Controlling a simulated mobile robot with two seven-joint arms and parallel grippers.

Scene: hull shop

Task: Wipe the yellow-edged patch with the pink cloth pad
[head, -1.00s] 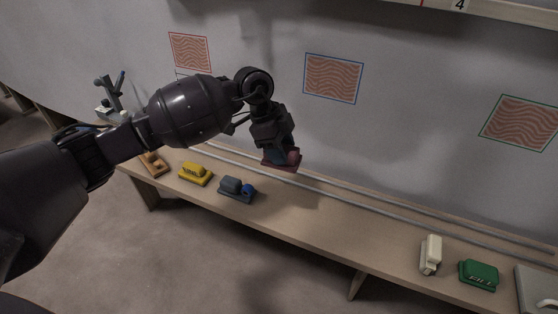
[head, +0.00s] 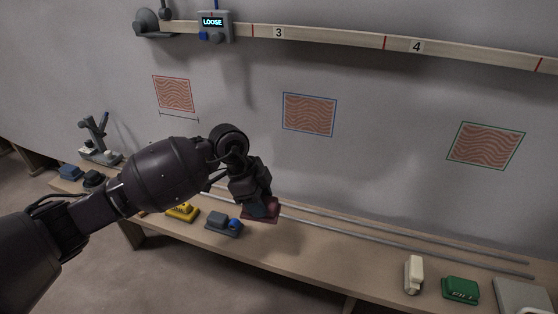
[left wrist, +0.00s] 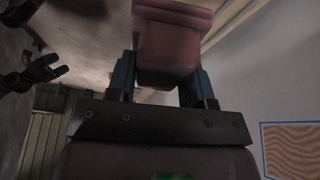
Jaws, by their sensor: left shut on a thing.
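My left gripper (head: 262,203) is shut on the pink cloth pad (head: 270,214) and holds it in the air in front of the wall, above the bench. In the left wrist view the pink pad (left wrist: 172,40) sits between the two fingers of my left gripper (left wrist: 160,78). The yellow-edged patch is not in view. The wall patches in sight have red (head: 173,94), blue (head: 310,115) and green (head: 485,146) edges. What seems to be my right gripper (left wrist: 54,67) shows at the left of the left wrist view, its fingers apart.
The bench (head: 330,250) carries a yellow block (head: 182,212), a grey-blue tool (head: 222,222), a cream block (head: 414,272) and a green pad (head: 461,289). Rails (head: 400,240) run along its back. A numbered beam (head: 340,37) with a "LOOSE" display (head: 213,23) crosses above the patches.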

